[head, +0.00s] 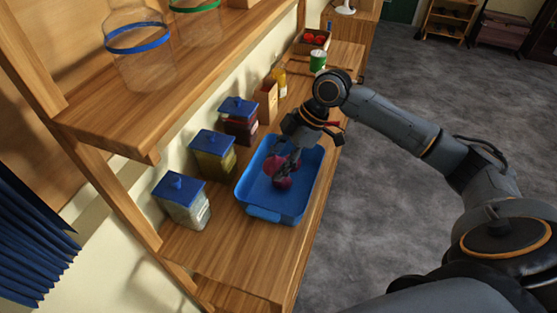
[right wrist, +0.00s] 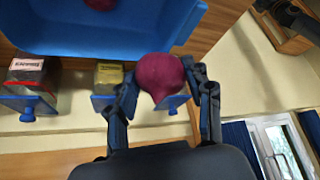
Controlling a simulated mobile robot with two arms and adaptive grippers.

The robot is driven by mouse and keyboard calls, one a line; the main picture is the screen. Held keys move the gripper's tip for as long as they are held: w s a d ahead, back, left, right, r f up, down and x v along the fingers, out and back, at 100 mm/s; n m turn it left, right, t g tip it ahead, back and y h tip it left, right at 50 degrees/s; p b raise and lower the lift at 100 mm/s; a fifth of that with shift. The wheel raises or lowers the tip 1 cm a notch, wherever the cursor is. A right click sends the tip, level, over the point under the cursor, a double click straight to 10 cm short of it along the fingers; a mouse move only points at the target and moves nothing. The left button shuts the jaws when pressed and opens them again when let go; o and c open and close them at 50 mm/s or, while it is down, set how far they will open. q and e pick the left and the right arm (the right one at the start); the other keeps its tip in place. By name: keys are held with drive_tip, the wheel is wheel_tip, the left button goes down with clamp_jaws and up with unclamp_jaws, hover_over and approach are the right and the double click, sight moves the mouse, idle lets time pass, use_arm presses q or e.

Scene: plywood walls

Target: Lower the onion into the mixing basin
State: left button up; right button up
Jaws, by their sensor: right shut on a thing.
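A dark red onion (right wrist: 160,78) sits between the two fingers of my right gripper (right wrist: 163,92), which is shut on it. In the head view the right gripper (head: 284,164) reaches down over the blue mixing basin (head: 262,214), fingers pointing into it. Red shapes show at the fingertips there; the fingers partly hide them, and I cannot tell whether the held onion touches the floor. The right wrist view also shows the basin (right wrist: 75,40) with a second dark red round thing (right wrist: 100,4) inside. My left gripper is not in view.
Jars with blue lids stand along the wall: a pale one (head: 184,207), a yellow-green one (head: 213,160) and a dark red one (head: 239,127). A green can (head: 318,60) and a crate of red things (head: 312,42) stand farther back. A shelf (head: 140,110) overhangs at left.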

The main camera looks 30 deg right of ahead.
wheel_tip(320, 180, down, 2)
drive_tip(key=shift+w+f+b, duration=0.1)
drive_tip(key=shift+b, duration=0.5)
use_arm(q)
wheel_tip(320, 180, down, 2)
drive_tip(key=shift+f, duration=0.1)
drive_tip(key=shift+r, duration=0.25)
use_arm(e)
drive_tip(key=shift+r, duration=0.2)
drive_tip(key=shift+w+a+p, duration=0.1)
drive_tip(key=shift+a+p, duration=0.3)
drive_tip(key=shift+p, duration=0.25)
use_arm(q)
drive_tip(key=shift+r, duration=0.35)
use_arm(e)
drive_tip(key=shift+f, duration=0.15)
use_arm(q)
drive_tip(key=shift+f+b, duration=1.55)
drive_tip(key=shift+b, duration=0.05)
use_arm(e)
wheel_tip(320, 180, down, 7)
drive_tip(key=shift+f, duration=0.15)
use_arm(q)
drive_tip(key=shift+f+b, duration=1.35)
use_arm(e)
drive_tip(key=shift+f, duration=2.8)
